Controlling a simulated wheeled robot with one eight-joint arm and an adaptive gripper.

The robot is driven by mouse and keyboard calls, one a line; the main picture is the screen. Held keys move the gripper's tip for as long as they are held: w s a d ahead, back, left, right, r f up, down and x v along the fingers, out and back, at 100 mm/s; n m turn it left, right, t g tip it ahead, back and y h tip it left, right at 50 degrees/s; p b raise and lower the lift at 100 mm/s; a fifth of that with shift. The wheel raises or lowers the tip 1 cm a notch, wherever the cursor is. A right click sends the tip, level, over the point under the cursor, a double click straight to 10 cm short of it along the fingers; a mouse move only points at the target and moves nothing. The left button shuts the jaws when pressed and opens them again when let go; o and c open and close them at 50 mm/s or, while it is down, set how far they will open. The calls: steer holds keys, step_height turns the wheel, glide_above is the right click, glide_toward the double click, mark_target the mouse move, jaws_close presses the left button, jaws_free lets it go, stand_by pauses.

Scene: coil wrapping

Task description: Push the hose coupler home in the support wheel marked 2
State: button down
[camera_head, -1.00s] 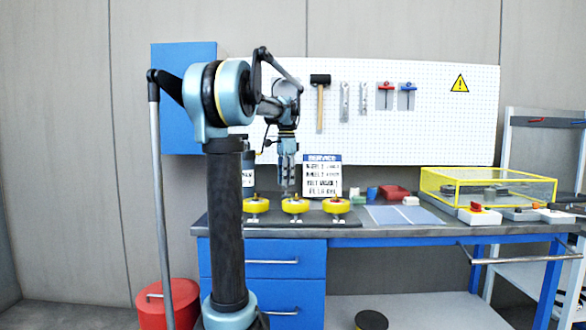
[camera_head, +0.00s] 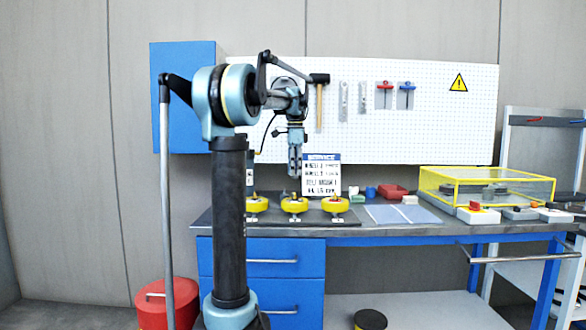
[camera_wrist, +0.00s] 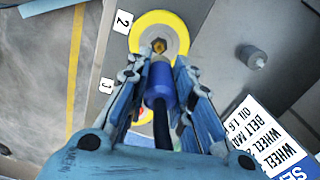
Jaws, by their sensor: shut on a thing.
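The yellow support wheel (camera_wrist: 181,32) with the 2 label (camera_wrist: 123,21) beside it is at the top of the wrist view, with a brass fitting (camera_wrist: 159,45) at its centre. My gripper (camera_wrist: 166,78) is shut on the blue hose coupler (camera_wrist: 159,84), whose black hose (camera_wrist: 162,125) runs back between the fingers. The coupler's front end points at the fitting; this view does not settle the gap. In the head view, my gripper (camera_head: 295,174) hangs above the middle yellow wheel (camera_head: 294,206), clear of it. The coupler is too small to make out there.
Another yellow wheel (camera_head: 335,205) stands to the right, and one to the left is partly behind my arm. A service sign (camera_head: 321,176) stands close behind. A grey knob-like part (camera_wrist: 253,59) is right of the wheel in the wrist view. A yellow-framed case (camera_head: 488,188) is farther right.

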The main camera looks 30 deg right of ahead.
steer(key=shift+f, duration=2.25)
steer(key=shift+s+f, duration=0.1)
steer(key=shift+f, duration=1.2)
steer(key=c, duration=1.3)
jaws_free()
step_height(320, 180, up, 12)
steer(key=shift+f, duration=0.1)
